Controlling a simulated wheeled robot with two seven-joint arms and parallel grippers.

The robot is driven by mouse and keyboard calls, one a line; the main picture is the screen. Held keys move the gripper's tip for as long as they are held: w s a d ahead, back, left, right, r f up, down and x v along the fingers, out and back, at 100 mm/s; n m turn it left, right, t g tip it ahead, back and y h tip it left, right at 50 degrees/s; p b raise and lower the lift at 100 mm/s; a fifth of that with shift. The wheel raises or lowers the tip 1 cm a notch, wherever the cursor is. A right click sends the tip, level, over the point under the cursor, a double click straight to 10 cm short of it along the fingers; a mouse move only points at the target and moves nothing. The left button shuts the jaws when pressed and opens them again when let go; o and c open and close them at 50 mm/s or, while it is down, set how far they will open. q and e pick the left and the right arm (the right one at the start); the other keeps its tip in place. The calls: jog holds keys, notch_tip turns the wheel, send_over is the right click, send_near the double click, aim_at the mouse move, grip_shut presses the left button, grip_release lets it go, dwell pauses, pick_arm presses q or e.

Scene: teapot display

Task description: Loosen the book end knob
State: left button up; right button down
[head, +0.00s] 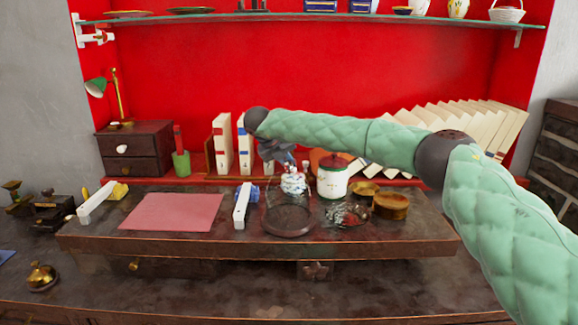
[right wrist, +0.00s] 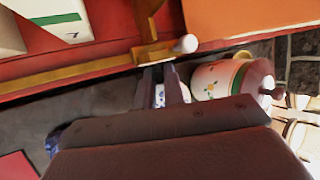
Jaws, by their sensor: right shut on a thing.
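In the right wrist view the book end knob (right wrist: 186,44) is a small white tip on a short wooden stem. It sits at the foot of an upright wooden piece of the book end (right wrist: 145,18), by a long wooden rail (right wrist: 60,78). My right gripper (right wrist: 163,70) is shut on the knob's stem, the white tip showing just beyond its fingertips. In the head view my right gripper (head: 278,152) is over the back of the raised desk shelf, partly behind my wrist, and the knob is hidden there. My left gripper is not in view.
A pink sheet (head: 172,211) lies at left.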

jog(key=shift+a+f+h+b, duration=0.15)
jog(key=shift+h+b, duration=0.15)
jog(key=shift+h, duration=0.8)
jog(key=c, duration=1.5)
grip_release()
jog(key=shift+c, duration=0.2)
jog(key=shift+a, duration=0.1)
jog(key=v, duration=0.7)
jog(key=shift+s+a+r, duration=0.15)
jog(key=shift+s+r, duration=0.1)
